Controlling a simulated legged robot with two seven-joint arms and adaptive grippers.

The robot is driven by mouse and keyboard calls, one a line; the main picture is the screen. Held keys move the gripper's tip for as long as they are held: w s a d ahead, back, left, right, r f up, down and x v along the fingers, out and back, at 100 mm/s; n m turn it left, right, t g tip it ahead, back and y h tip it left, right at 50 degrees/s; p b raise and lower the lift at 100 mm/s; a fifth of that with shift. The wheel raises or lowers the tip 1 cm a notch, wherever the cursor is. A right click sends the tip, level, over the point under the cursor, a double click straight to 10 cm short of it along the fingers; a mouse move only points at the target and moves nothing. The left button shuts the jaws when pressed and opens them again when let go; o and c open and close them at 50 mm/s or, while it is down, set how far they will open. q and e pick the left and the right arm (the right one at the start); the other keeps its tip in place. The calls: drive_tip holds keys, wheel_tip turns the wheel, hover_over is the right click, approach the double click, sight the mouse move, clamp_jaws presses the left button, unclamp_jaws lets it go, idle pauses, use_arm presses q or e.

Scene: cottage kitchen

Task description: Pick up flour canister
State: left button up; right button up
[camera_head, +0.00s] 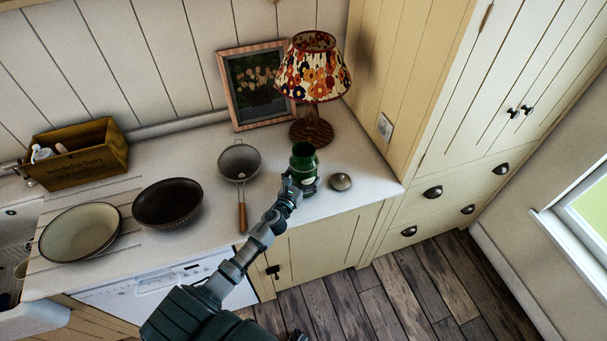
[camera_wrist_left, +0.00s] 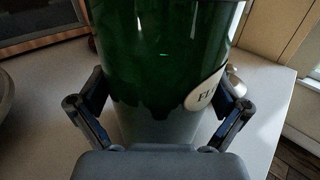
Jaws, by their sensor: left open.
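The flour canister (camera_head: 304,157) is a green, open-topped cylinder standing on the counter near its front right. In the left wrist view the green canister (camera_wrist_left: 165,50) fills the upper middle, with part of a pale oval label reading "FL" on its right side. My left gripper (camera_head: 303,184) is at the canister's near side. In the wrist view my left gripper (camera_wrist_left: 160,115) is open, with one finger on each side of the canister. I cannot tell whether the fingers touch it. A small round metal lid (camera_head: 340,182) lies on the counter right of the canister. My right gripper is not in view.
A lamp (camera_head: 312,80) with a floral shade and a framed picture (camera_head: 253,88) stand behind the canister. A sieve (camera_head: 239,162), a dark bowl (camera_head: 167,203), a cream bowl (camera_head: 79,232) and a wooden box (camera_head: 77,155) stand to the left. A tall cupboard (camera_head: 445,140) is at right.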

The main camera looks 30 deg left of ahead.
use_arm(q)
drive_tip(key=shift+d+r, duration=0.1)
drive_tip(key=shift+c, duration=1.2)
drive_tip(key=c, duration=1.2)
drive_tip(key=shift+r, duration=0.15)
